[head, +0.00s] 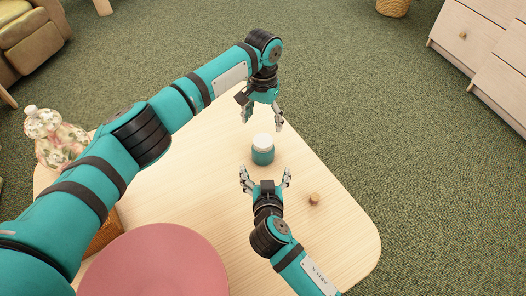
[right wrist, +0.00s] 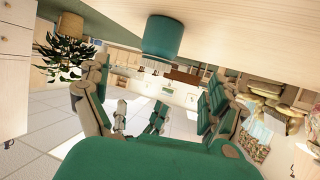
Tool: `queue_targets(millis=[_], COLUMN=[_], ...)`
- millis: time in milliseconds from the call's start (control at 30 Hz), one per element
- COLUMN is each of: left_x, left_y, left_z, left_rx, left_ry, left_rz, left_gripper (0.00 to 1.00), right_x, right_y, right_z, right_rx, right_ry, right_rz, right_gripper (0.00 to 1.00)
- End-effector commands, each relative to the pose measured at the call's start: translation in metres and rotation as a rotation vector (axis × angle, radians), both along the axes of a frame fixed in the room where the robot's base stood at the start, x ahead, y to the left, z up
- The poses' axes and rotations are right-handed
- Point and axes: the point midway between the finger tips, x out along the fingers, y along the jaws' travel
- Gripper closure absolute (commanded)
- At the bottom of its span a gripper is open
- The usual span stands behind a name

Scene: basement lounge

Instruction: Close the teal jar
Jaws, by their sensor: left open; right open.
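The teal jar (head: 263,156) stands upright on the light wood table, with a whitish top. It hangs upside down in the tilted right wrist view (right wrist: 163,38), where a pale ribbed band shows at its neck. My left gripper (head: 263,121) is open and empty, just beyond the jar and pointing down. My right gripper (head: 265,173) is open on the near side, its fingers spread toward the jar but apart from it. A small tan round piece (head: 314,199) lies right of my right gripper; I cannot tell whether it is a lid.
A large pink round surface (head: 155,262) fills the near left of the table (head: 335,235). A floral lidded pot (head: 62,145) and a brown wooden item (head: 104,233) are at the left, partly behind my left arm. The table right of the jar is mostly clear.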

Motion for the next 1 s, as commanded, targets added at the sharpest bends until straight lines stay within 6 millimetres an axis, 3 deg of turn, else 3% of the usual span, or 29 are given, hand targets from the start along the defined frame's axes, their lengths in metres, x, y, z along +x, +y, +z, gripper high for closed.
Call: queue_targets(millis=[600, 800, 1000], left_x=[0.000, 0.000, 0.000], left_y=[0.000, 0.000, 0.000], left_z=[0.000, 0.000, 0.000], left_rx=[0.000, 0.000, 0.000], left_ry=[0.000, 0.000, 0.000], left_rz=[0.000, 0.000, 0.000], left_gripper=[0.23, 0.23, 0.23], right_x=[0.112, 0.130, 0.135], right_y=[0.005, 0.006, 0.006], right_z=[-0.044, -0.053, -0.056], right_rx=[-0.002, -0.001, 0.000], right_ry=[-0.002, -0.001, -0.001], right_rz=[0.000, 0.000, 0.001], right_gripper=[0.06, 0.06, 0.06])
